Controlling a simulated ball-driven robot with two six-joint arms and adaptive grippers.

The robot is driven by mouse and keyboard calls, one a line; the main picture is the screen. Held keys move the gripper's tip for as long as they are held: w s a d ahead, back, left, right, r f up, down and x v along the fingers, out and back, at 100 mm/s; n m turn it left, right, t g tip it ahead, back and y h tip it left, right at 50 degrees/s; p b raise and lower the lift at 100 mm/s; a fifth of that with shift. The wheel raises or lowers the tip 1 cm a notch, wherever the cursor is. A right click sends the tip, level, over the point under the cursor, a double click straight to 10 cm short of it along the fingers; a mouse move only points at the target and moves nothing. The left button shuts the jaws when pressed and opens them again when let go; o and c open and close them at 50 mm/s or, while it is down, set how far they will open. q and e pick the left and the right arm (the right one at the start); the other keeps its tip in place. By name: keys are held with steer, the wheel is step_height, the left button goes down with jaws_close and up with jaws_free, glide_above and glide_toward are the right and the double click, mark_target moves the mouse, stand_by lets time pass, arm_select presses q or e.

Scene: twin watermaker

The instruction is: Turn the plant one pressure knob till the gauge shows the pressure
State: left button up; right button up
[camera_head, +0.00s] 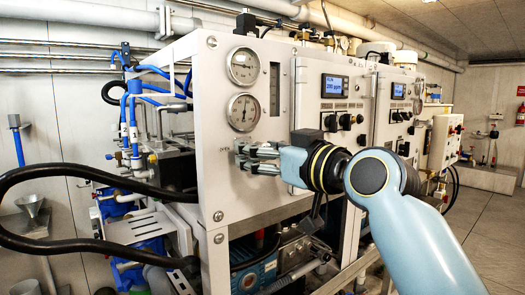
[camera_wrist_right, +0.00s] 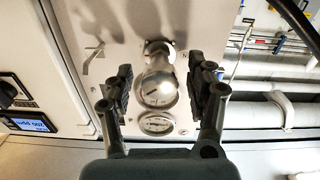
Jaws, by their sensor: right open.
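The white plant panel (camera_head: 217,165) carries two round dial gauges, an upper gauge (camera_head: 243,65) and a lower gauge (camera_head: 243,112). Both dials also show in the upside-down wrist view, the nearer one (camera_wrist_right: 157,93) and the farther one (camera_wrist_right: 156,124). Their needle readings are too small to tell. A round metal knob (camera_wrist_right: 158,56) stands out from the panel between the fingers of my right gripper (camera_wrist_right: 160,76). The fingers are open, with a gap on each side of the knob. In the head view, my right gripper (camera_head: 241,156) is at the panel below the gauges and hides the knob. My left gripper is out of view.
A second panel right of the gauges has a blue display (camera_head: 334,85) and black switches (camera_head: 345,121). A thick black hose (camera_head: 80,172) loops in front at the left. Blue tubing and valves (camera_head: 135,120) crowd the panel's left side. Open floor lies at right.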

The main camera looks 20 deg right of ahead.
steer(key=c, duration=1.1)
steer(key=shift+r+m+p, duration=0.1)
steer(key=shift+m+p, duration=0.3)
steer(key=shift+p, duration=0.25)
jaws_close()
steer(key=o, duration=1.1)
jaws_free()
steer(key=shift+s, duration=0.15)
steer(key=v, duration=1.1)
steer(key=shift+s+d, duration=0.15)
steer(key=shift+s, duration=0.25)
